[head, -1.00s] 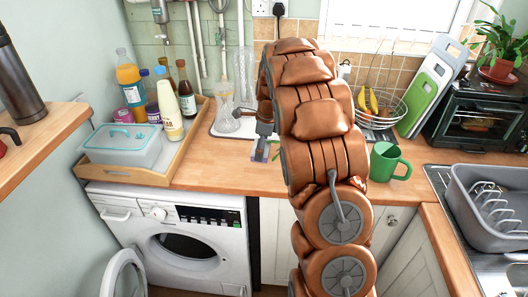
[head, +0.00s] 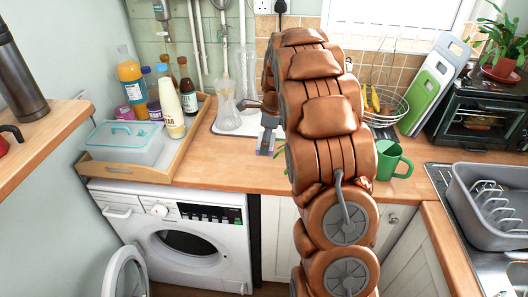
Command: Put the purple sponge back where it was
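Clear glasses (head: 228,108) stand just left of my gripper. A wooden tray (head: 180,160) holds bottles and a lidded box (head: 123,146). Right of my arm are a green mug (head: 388,160), a wire fruit basket (head: 385,108) and a dish rack (head: 490,205). The front counter strip is bare.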

